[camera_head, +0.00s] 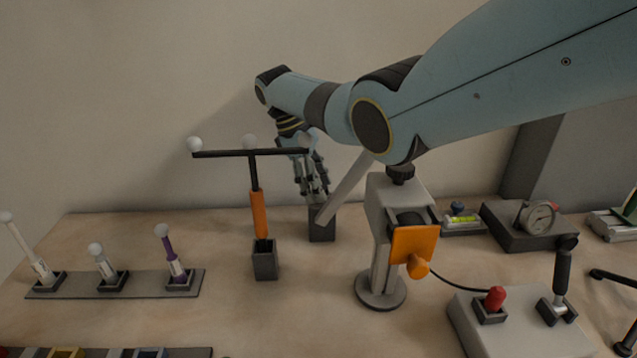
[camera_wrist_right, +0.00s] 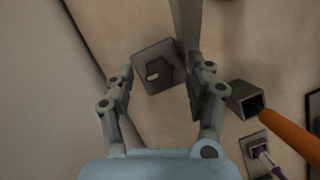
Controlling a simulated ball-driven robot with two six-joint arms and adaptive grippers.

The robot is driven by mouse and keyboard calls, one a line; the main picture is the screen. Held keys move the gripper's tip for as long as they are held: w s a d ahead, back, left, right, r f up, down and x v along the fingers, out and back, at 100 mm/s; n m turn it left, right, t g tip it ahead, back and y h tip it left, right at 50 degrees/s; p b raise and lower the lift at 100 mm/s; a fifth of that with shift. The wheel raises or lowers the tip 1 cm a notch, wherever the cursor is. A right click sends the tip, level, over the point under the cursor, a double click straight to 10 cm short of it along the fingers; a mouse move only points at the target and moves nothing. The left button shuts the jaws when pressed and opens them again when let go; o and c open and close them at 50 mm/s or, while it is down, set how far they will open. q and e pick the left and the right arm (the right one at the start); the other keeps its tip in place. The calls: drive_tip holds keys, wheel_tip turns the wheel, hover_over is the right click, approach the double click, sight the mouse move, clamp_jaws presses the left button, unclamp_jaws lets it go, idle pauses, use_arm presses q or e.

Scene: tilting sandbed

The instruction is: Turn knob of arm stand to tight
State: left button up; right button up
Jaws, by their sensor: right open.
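A grey stand (camera_head: 381,253) on a round base stands right of centre in the head view, with a black knob (camera_head: 400,173) on top. An orange plate (camera_head: 412,245) with an orange knob (camera_head: 418,267) is on its front. I cannot tell which knob the task names, nor its setting. My right gripper (camera_head: 318,193) points down over a dark block (camera_head: 321,225) behind and left of the stand. In the wrist view the open fingers (camera_wrist_right: 160,88) are on either side of that block (camera_wrist_right: 158,68), with nothing gripped. My left gripper is out of view.
A grey slanted bar (camera_head: 345,188) passes close beside the right gripper. A black T-bar with an orange handle (camera_head: 258,214) stands in a socket at left. A control box (camera_head: 520,328) and gauge (camera_head: 537,216) are at right. Table room is clear front centre.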

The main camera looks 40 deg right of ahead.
clamp_jaws()
